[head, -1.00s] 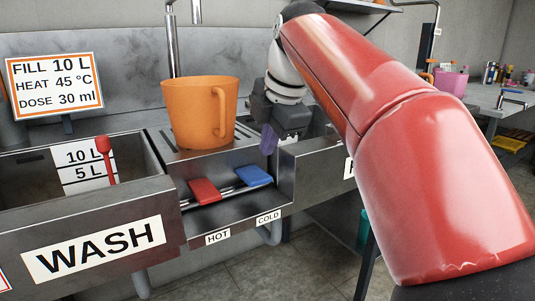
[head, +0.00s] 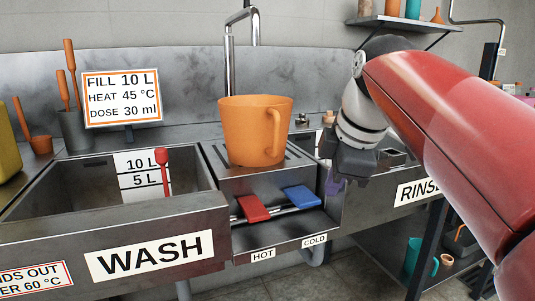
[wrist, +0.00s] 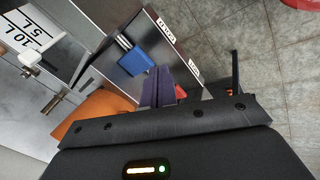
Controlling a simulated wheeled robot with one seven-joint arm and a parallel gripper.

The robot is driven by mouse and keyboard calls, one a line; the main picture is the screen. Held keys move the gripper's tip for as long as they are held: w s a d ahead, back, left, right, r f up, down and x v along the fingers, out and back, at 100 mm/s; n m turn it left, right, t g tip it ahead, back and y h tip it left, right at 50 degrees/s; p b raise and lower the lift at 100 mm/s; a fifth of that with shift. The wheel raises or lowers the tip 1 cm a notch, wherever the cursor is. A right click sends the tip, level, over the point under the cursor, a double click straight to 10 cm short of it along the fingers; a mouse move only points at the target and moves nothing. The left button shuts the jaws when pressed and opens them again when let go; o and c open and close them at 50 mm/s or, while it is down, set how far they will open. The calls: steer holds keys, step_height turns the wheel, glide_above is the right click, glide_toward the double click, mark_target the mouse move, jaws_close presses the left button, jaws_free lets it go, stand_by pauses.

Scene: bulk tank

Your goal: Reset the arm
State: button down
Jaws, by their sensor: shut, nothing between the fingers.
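My gripper (head: 333,186) hangs at the end of my red arm, in front of the sink unit, to the right of the orange jug (head: 252,135). Its purple fingertips point down, are shut and hold nothing. They also show in the wrist view (wrist: 166,88), near the blue lever (wrist: 136,60). My forearm covers part of the rinse basin (head: 375,205). The jug stands upright on the grated ledge between the basins, clear of my gripper in the head view.
The wash basin (head: 60,236) is at left with a red-knobbed rod (head: 163,170). A red lever (head: 252,208) and a blue lever (head: 302,197) sit below the jug. A tap (head: 230,65) rises behind it. A shelf (head: 425,24) hangs at upper right.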

steer(key=s+f+m, duration=0.7)
steer(key=f+m, duration=0.1)
steer(key=f, duration=0.3)
steer(key=s+f+m+h, duration=0.1)
steer(key=s+f+m, duration=0.6)
steer(key=f, duration=0.4)
steer(key=shift+s+d+f+m+t, duration=0.3)
steer(key=shift+d+m, duration=0.15)
steer(key=shift+m, duration=0.15)
